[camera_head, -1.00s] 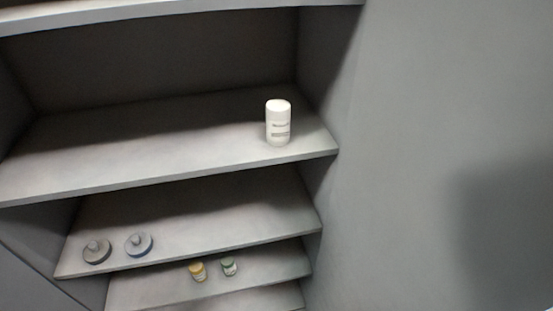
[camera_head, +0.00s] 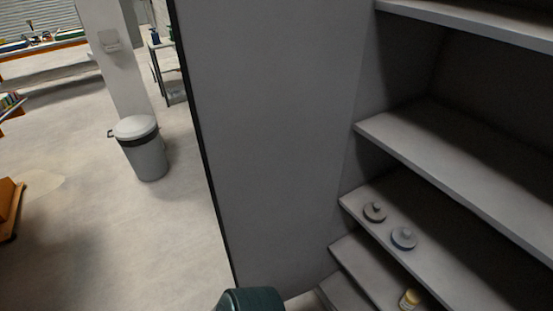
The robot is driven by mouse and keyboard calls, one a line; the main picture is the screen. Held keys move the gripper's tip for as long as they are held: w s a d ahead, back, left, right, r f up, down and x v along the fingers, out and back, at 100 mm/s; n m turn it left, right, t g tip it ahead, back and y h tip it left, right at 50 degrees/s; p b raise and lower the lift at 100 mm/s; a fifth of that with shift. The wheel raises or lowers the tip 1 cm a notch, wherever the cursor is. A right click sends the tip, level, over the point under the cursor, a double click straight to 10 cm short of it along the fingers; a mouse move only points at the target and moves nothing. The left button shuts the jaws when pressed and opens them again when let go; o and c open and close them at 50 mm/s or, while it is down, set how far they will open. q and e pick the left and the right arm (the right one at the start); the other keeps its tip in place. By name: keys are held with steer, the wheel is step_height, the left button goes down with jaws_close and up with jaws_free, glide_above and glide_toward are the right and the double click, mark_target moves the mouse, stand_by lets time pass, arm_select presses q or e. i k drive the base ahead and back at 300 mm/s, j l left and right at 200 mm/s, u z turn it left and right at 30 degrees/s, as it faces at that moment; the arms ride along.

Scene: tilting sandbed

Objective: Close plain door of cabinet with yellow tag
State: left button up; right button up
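The grey cabinet stands open on the right, with its shelves (camera_head: 460,180) showing. A plain grey door panel (camera_head: 280,130) stands open at the left of the shelves, with a dark outer edge. No yellow tag shows in this view. A dark teal rounded part at the bottom middle looks like part of my own arm. Neither gripper's fingers show.
Two round grey lidded items (camera_head: 403,238) sit on a middle shelf. A small yellow-capped jar (camera_head: 410,298) is on a lower shelf. Left of the door is open floor (camera_head: 110,230) with a grey bin (camera_head: 143,150) and a white pillar (camera_head: 117,60).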

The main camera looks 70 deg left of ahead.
mark_target(271, 86)
steer(key=k+j+z, duration=0.1)
steer(key=k+j, duration=0.15)
steer(key=j, duration=0.3)
steer(key=k+j, duration=0.25)
steer(key=j, duration=0.25)
steer(key=k+j+z, duration=0.15)
steer(key=j, duration=0.35)
steer(key=k+j+z, duration=0.1)
steer(key=k+j, duration=0.6)
steer(key=j, duration=0.6)
steer(key=k+j+z, duration=0.1)
steer(key=j, duration=0.35)
steer(key=k+j, duration=0.15)
steer(key=j, duration=0.25)
steer(key=z, duration=0.05)
